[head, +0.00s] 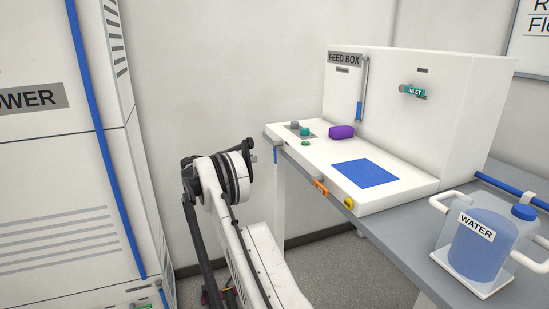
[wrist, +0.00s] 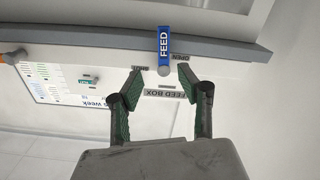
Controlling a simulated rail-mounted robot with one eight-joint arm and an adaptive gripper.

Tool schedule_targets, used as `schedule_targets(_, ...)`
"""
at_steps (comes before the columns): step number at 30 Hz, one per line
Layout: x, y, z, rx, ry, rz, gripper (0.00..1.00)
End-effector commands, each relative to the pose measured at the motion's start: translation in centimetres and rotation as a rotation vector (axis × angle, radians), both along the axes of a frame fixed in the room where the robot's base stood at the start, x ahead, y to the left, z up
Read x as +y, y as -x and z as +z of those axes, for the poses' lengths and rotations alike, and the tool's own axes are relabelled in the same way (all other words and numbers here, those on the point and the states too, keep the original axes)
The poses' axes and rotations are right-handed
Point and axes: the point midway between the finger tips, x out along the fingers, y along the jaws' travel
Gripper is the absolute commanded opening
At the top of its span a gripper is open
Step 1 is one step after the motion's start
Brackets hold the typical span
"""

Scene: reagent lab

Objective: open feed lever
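The blue lever marked FEED (wrist: 164,46) shows in the wrist view, with a pale rounded end between my fingertips. It sits between a small label at its left and an OPEN label (wrist: 178,57) at its right. My gripper (wrist: 160,72) is open, with one dark finger on each side of the lever's end. I see no clear contact with the lever. In the head view, a small blue piece (head: 276,154) on the front left edge of the feed box (head: 400,200) looks like this lever. My gripper is mostly hidden there behind my arm.
An orange handle (head: 321,187) and a yellow knob (head: 348,203) sit along the box's front edge. A water jug (head: 483,243) stands on the grey bench (head: 400,245) at right. A tall white cabinet (head: 60,150) stands at left.

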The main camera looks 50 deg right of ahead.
Motion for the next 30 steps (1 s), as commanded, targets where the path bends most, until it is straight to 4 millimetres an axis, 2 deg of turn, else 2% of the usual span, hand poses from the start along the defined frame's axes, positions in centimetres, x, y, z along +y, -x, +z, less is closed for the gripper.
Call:
schedule_targets(12, -6.6, 4.3, -0.2, 0.000, -0.002, -0.001, 0.36)
schedule_targets(18, -8.7, 5.7, -0.1, 0.000, -0.002, -0.001, 0.36)
schedule_targets(23, -9.6, 6.3, 0.0, 0.000, -0.002, -0.002, 0.36)
schedule_targets(30, -9.8, 6.4, 0.0, -0.001, -0.001, -0.001, 0.36)
